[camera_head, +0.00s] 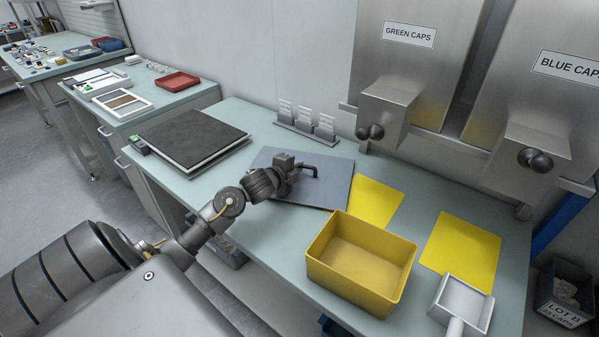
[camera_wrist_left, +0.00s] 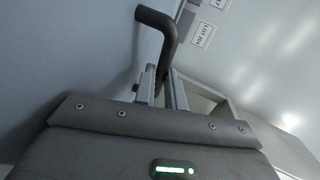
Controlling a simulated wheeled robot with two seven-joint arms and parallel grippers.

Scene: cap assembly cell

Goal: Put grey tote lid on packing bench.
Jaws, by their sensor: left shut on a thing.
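The grey tote lid (camera_head: 326,189) is a flat grey-blue panel with a black bar handle (camera_head: 311,170). It lies on or just above the packing bench (camera_head: 237,207), between a dark square plate and a yellow mat; I cannot tell whether it touches. My left gripper (camera_head: 291,168) is shut on the lid's handle. In the left wrist view the fingers (camera_wrist_left: 160,85) close around the dark handle (camera_wrist_left: 158,22), with the lid's surface (camera_wrist_left: 85,60) beside it. My arm and gripper hide part of the lid. My right gripper is not in view.
A yellow bin (camera_head: 361,252) stands right of the lid, with yellow mats (camera_head: 461,251) behind and beside it. A white scoop (camera_head: 464,299) lies at the right. A dark square plate (camera_head: 190,136) lies left. Cap dispensers (camera_head: 387,102) and a card holder (camera_head: 305,131) stand behind.

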